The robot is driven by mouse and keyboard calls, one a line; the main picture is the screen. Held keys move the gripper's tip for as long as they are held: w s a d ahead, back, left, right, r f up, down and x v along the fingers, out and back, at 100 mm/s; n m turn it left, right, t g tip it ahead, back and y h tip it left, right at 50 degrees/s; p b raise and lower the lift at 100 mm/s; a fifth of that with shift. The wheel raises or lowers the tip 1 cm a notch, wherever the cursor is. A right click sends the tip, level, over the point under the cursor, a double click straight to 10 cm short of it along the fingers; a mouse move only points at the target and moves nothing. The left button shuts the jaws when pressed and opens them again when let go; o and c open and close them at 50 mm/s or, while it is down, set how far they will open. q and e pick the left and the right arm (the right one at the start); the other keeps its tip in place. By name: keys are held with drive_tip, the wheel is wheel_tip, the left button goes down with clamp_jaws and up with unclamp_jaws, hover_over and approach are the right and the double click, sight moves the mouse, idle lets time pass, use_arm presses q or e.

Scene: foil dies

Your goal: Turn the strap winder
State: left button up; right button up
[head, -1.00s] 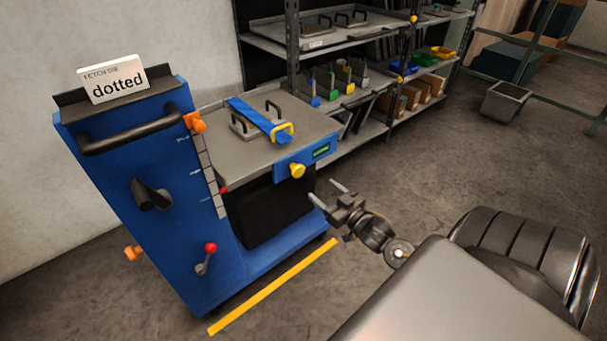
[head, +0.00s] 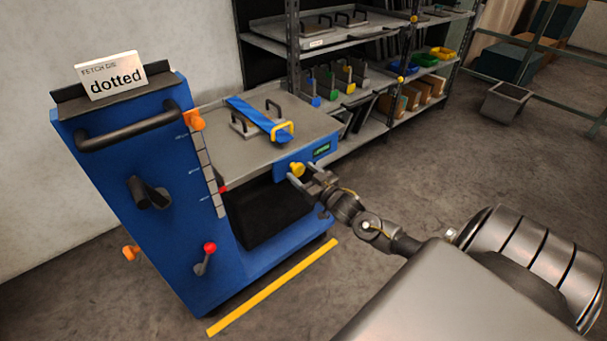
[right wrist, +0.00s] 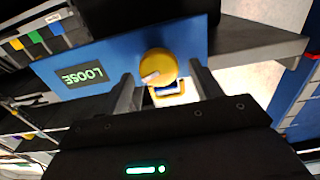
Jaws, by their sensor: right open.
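The strap winder is a yellow knob (head: 297,169) on the blue front panel (head: 318,157) of the cart's grey platform; it also shows in the right wrist view (right wrist: 158,66). The display (right wrist: 80,78) beside it reads "LOOSE". A blue strap (head: 255,117) with a yellow buckle (head: 283,132) lies across a grey die with black handles (head: 274,108). My right gripper (head: 301,174) is open, its fingers pointing at the knob. In the right wrist view its two fingers (right wrist: 162,92) stand either side of the knob's line; contact is unclear. My left gripper is out of view.
The blue cart (head: 160,210) has a black push handle (head: 130,128) and a red-knobbed lever (head: 208,250). A sign (head: 112,76) on top reads "dotted". Shelving (head: 345,60) with dies and bins stands behind. A yellow line (head: 275,287) marks the floor.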

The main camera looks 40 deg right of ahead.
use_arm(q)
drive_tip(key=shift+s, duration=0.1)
use_arm(e)
drive_tip(key=shift+w, duration=0.15)
drive_tip(key=shift+c, duration=0.2)
drive_tip(key=c, duration=0.9)
